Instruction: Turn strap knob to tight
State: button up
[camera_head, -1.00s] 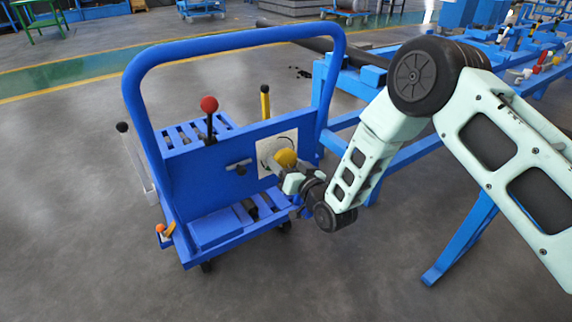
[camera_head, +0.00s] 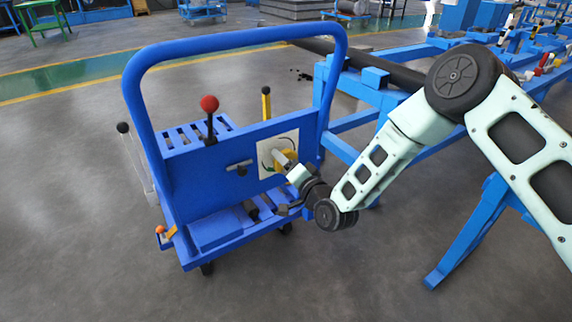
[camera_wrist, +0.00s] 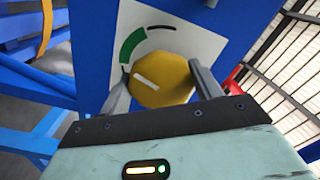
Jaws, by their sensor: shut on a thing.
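The strap knob is a yellow, many-sided knob (camera_wrist: 163,80) with a white line on its face, on a white plate (camera_wrist: 190,38) with a green arc (camera_wrist: 132,46) and a black arc. In the wrist view the line slants, with its upper end toward the left finger and below the green arc. My gripper (camera_wrist: 161,88) has one finger on each side of the knob and is shut on it. In the head view the plate (camera_head: 266,150) is on the cart's blue panel, and my gripper (camera_head: 286,160) partly hides the knob.
The blue cart (camera_head: 190,90) carries a red-topped lever (camera_head: 209,104), a yellow-and-black handle (camera_head: 265,102) and a small grey latch (camera_head: 239,167) near the plate. A blue frame (camera_head: 350,135) stands close on the right. Grey floor lies open in front.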

jog(key=shift+s+f, duration=0.1)
dwell(0.3)
jog(key=o, duration=1)
jog(key=p+v, duration=0.2)
jog(key=v, duration=1.5)
jog(key=shift+d, duration=0.2)
jog(key=shift+s, duration=0.15)
